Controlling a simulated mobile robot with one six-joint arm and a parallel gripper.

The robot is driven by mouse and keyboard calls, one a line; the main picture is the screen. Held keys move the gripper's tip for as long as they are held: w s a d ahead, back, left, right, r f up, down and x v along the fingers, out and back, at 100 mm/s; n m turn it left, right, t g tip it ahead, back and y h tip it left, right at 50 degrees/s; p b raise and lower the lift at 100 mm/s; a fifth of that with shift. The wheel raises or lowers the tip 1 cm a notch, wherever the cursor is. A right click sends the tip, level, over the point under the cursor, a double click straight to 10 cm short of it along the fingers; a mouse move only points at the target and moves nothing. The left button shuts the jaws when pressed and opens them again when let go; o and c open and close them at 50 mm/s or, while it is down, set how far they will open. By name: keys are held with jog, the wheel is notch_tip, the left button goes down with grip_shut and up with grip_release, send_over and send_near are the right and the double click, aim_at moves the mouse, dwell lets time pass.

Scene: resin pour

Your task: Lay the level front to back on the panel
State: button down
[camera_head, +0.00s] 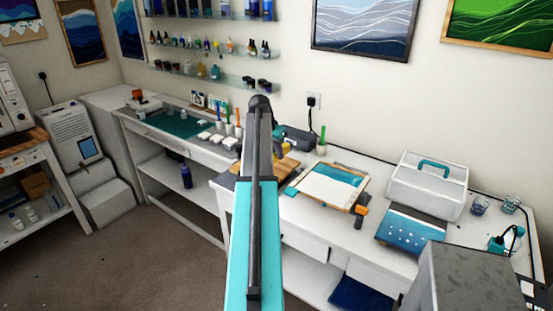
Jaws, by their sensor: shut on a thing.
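The panel (322,190) lies flat on the white worktable, right of my arm. It is mostly white with a teal painted band along its far side, and wood edging shows around it. My arm rises through the middle of the view and covers part of the table. My gripper cannot be made out; it may be behind the arm. I cannot identify the level. No level can be seen lying on the visible face of the panel.
An orange-and-dark tool (360,209) sits at the panel's right edge. A white case (425,185) with a teal handle stands farther right, behind a blue panel (408,232). A dark box (294,139) and a cup (321,149) are behind. Bare tabletop (310,222) shows in front.

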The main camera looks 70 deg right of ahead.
aim_at(276, 159)
jog(key=shift+f, duration=0.15)
jog(key=shift+f+p, duration=0.55)
jog(key=shift+f, duration=1.2)
jog(key=shift+f, duration=0.15)
jog(key=c, duration=1.5)
grip_release()
jog(key=shift+c, duration=0.2)
jog(key=shift+r, duration=0.25)
jog(key=shift+b+v, duration=1.45)
jog(key=shift+v, duration=4.45)
jog(key=shift+a, duration=0.15)
